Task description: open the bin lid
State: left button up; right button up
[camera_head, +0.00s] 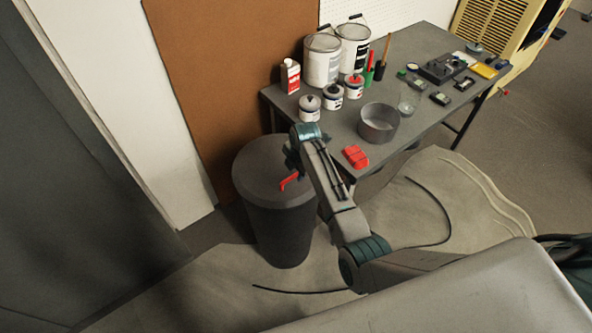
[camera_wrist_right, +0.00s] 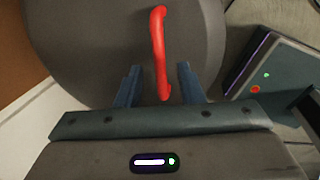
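The bin (camera_head: 283,225) is a dark grey cylinder standing on the floor left of the table. Its round lid (camera_head: 258,165) lies flat on top and looks closed. A red handle (camera_head: 290,180) stands on the lid, partly hidden by my right arm in the head view. In the right wrist view the handle (camera_wrist_right: 159,45) reaches down between the fingers of my right gripper (camera_wrist_right: 158,85). The fingers are apart, with gaps on both sides of the handle. The lid (camera_wrist_right: 95,45) fills the upper middle there. My left gripper is not in view.
A dark table (camera_head: 425,115) stands behind and right of the bin. It holds paint cans (camera_head: 322,60), small jars, a metal pot (camera_head: 379,123) and a red object (camera_head: 355,156) near the front edge. A brown board (camera_head: 235,70) leans on the wall behind the bin. A wrinkled sheet (camera_head: 420,205) covers the floor.

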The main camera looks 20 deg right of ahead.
jog(key=shift+w+f, duration=0.15)
jog(key=shift+f, duration=0.65)
jog(key=shift+c, duration=0.4)
grip_shut()
